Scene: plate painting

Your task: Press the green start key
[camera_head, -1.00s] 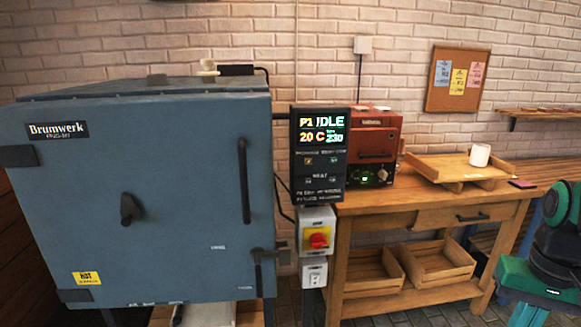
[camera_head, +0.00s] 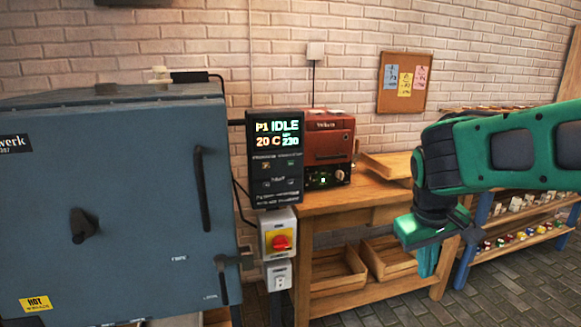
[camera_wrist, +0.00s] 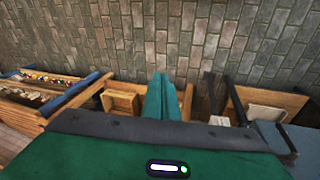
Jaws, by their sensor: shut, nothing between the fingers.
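The kiln controller (camera_head: 275,185) is a dark upright panel beside the kiln. Its display reads P1 IDLE, 20 C and 230. Small keys sit below the display, but they are too small and blurred for me to tell the green start key for certain. My gripper (camera_head: 428,262) is to the right of the panel, in front of the workbench, with its fingers pointing down. The fingers (camera_wrist: 161,97) are together and empty in the wrist view. They are well apart from the controller.
The blue-grey kiln (camera_head: 130,215) stands shut at left. A red-and-yellow switch (camera_head: 281,242) is below the controller. A red oven-like box (camera_head: 328,140) with a green-lit front stands on the wooden workbench (camera_head: 335,198). A shelf with small coloured pots (camera_head: 520,236) is at right.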

